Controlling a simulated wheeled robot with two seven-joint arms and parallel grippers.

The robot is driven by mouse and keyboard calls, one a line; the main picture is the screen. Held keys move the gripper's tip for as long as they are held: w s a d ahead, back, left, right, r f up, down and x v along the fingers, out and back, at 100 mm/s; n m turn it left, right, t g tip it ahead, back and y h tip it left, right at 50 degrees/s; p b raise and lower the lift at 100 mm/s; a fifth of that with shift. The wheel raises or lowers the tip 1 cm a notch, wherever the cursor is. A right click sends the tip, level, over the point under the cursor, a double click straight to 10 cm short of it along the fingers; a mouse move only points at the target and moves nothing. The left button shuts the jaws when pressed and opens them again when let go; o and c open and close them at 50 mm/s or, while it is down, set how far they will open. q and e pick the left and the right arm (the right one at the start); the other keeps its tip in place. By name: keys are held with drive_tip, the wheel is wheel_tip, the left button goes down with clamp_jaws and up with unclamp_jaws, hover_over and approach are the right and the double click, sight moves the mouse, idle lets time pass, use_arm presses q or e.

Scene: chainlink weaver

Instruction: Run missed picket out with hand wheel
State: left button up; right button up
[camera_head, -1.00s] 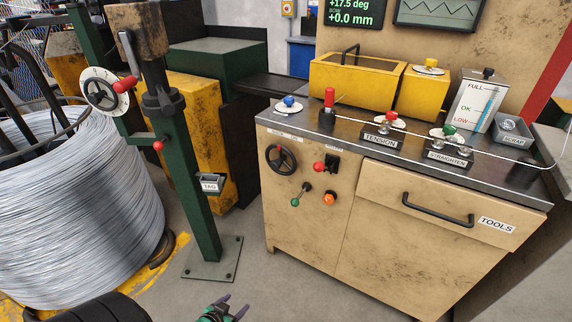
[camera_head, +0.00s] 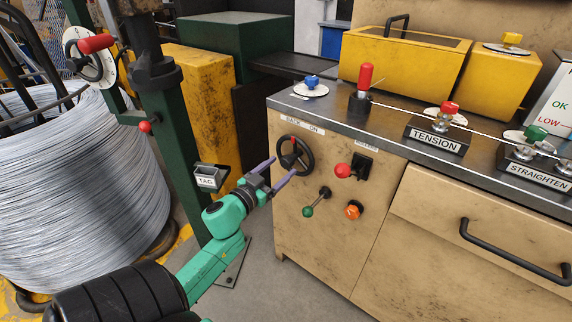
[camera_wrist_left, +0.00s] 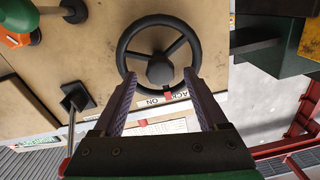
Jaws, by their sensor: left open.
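The black hand wheel (camera_head: 308,152) is on the upper left of the tan cabinet front, under a label that reads "BACK ON". It has a dark rim, spokes and a hub. In the left wrist view the hub (camera_wrist_left: 160,69) lies between my finger ends, and the rim spans beyond them. My left gripper (camera_head: 283,167) is open and empty, just in front of the wheel's lower left side; I cannot tell whether it touches. It also shows in the left wrist view (camera_wrist_left: 159,78). I cannot make out a missed picket. My right gripper is out of view.
A red-knobbed lever (camera_head: 343,170), a green-knobbed lever (camera_head: 308,211) and an orange button (camera_head: 353,211) sit close by the wheel. A TAG holder (camera_head: 207,178) on the green post and a wire coil (camera_head: 70,190) are to the left.

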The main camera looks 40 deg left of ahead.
sight(284, 164)
use_arm(q)
drive_tip(key=w, duration=0.3)
drive_tip(key=shift+w+a, duration=0.1)
drive_tip(key=shift+w, duration=0.05)
clamp_jaws()
idle(1.2)
